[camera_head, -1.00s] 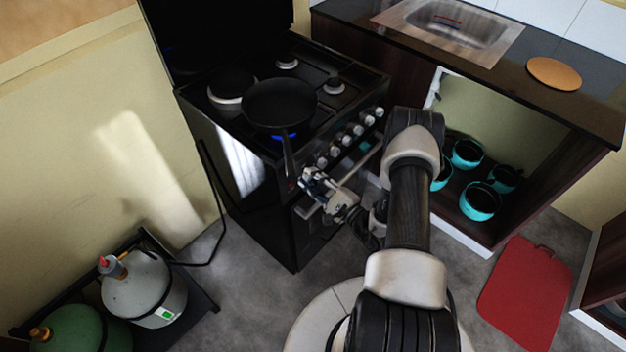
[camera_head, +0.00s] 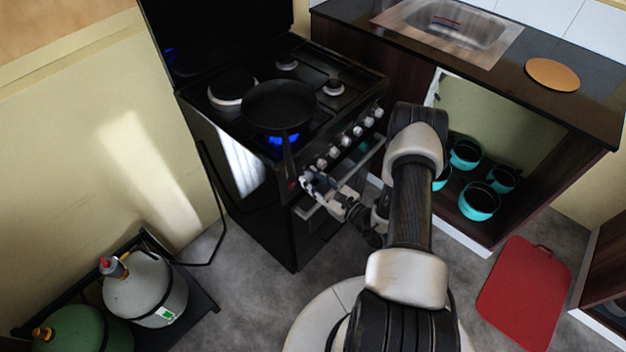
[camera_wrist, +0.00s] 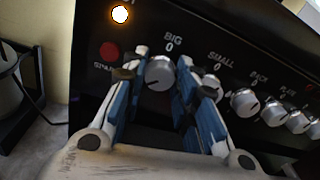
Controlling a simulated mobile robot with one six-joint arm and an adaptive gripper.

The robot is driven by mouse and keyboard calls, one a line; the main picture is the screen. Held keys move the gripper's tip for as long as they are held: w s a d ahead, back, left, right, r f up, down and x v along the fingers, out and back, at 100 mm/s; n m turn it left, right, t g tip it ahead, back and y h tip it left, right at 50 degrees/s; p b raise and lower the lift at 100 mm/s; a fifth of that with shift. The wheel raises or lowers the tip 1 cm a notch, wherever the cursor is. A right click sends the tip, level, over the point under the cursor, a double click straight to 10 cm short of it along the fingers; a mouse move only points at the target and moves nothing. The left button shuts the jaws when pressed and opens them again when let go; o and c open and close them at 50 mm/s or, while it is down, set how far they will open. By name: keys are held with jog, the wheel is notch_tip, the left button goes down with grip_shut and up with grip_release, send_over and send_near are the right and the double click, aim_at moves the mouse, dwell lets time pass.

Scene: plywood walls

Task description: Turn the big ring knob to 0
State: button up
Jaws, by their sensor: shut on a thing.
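The big ring knob (camera_wrist: 160,72) is a silver knob under the label "BIG 0" on the black stove front in the wrist view. A dark mark shows on its lower left face. My gripper (camera_wrist: 158,73) has its blue-padded fingers on either side of the knob, shut on it. In the head view my gripper (camera_head: 307,178) is at the left end of the stove's knob row, and hides this knob. A blue flame (camera_head: 283,139) burns under the black pan (camera_head: 279,105) on the front burner.
The small knob (camera_wrist: 211,87) is close beside my right finger, with several more knobs further right. A red spark button (camera_wrist: 109,50) is on the left. The pan handle (camera_head: 288,158) juts out above my gripper. Gas bottles (camera_head: 145,288) stand at lower left.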

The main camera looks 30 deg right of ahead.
jog(key=m, duration=0.7)
jog(key=shift+d+y, duration=0.1)
jog(key=shift+y, duration=0.3)
jog(key=m, duration=0.6)
jog(key=shift+d+g+y, duration=0.1)
jog(key=shift+g+y, duration=0.2)
jog(key=m, duration=0.5)
jog(key=shift+w+f+m+y+b, duration=0.1)
jog(key=shift+m+y+b, duration=0.3)
jog(key=m, duration=0.6)
jog(key=shift+f, duration=0.1)
jog(key=shift+m, duration=0.3)
jog(key=o, duration=1)
jog(key=shift+o, duration=0.2)
